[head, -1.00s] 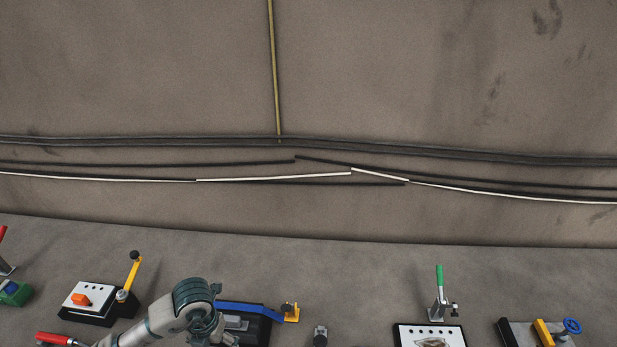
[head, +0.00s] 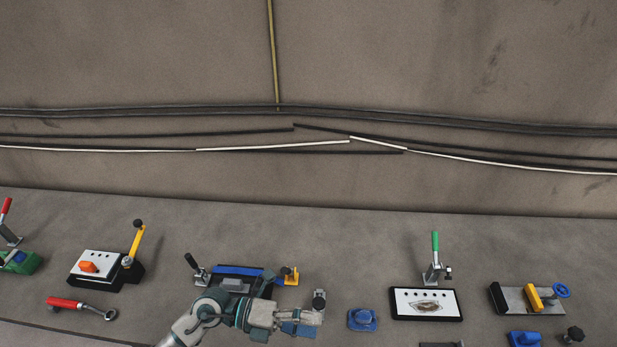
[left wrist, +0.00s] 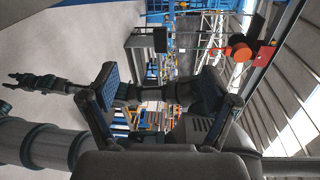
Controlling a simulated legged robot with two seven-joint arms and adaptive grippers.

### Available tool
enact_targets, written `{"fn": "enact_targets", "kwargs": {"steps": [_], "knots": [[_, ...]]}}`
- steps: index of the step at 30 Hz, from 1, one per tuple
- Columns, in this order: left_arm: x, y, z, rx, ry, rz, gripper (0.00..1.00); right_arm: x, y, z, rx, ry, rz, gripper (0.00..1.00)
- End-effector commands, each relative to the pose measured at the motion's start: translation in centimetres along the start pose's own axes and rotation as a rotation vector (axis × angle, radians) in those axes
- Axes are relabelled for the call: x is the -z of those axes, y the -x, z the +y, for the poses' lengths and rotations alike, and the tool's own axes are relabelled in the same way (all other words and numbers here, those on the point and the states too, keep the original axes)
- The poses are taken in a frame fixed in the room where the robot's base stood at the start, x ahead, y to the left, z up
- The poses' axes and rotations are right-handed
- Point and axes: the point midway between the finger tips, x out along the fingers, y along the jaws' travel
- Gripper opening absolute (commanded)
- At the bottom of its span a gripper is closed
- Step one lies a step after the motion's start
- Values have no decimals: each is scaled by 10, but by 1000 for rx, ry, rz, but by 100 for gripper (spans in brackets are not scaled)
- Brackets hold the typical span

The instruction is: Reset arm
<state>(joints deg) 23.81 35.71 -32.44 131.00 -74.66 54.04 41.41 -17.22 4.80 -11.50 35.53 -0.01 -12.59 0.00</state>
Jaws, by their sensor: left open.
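My left arm comes in from the bottom of the head view, and my left gripper (head: 303,320) is over the bench front, in front of the blue-handled device (head: 237,271). In the left wrist view my left gripper (left wrist: 160,95) has its two fingers wide apart with nothing between them. A second dark gripper (left wrist: 38,83), seemingly my right one, shows small at the left of that view. The right gripper is not in the head view.
On the grey bench are an orange-switch box (head: 105,268), a red-handled tool (head: 80,307), a small blue block (head: 362,319), a green-handled board (head: 426,303) and a blue-wheel vice (head: 527,298). A small grey fitting (head: 319,299) stands close to the left gripper. Cables run along the wall behind.

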Motion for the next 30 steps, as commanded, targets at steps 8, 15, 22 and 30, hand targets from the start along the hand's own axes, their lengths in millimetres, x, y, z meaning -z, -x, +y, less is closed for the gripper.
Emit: {"fn": "enact_targets", "kwargs": {"steps": [8,15,22,30], "knots": [[-89,98,-62,858,406,-676,87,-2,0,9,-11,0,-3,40],[-104,199,95,1015,1027,-1412,87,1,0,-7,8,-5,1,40],[-14,208,236,756,1589,-1841,87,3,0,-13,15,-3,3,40],[95,185,302,377,2028,-2006,87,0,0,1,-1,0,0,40]]}}
